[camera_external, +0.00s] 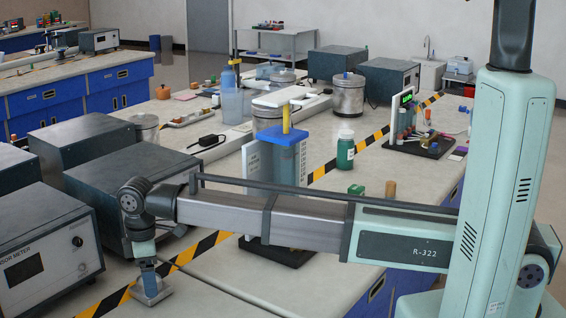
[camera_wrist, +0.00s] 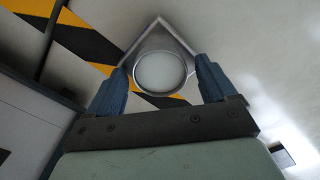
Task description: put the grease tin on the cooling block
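The grease tin (camera_wrist: 160,72) is round and grey with a pale top. In the wrist view it shows between my fingertips, over a square metal plate that I take for the cooling block (camera_wrist: 158,29). In the external view the block (camera_external: 152,297) lies on the bench at the lower left, below my gripper (camera_external: 149,281). My gripper (camera_wrist: 161,68) points down with its blue fingers on either side of the tin. A narrow gap shows between tin and fingers, clearest on the right. The tin is mostly hidden by the fingers in the external view.
Yellow-black hazard tape (camera_external: 190,255) runs over the bench past the block. A large dark instrument box (camera_external: 125,180) and a sensor meter (camera_external: 45,255) stand close on the left.

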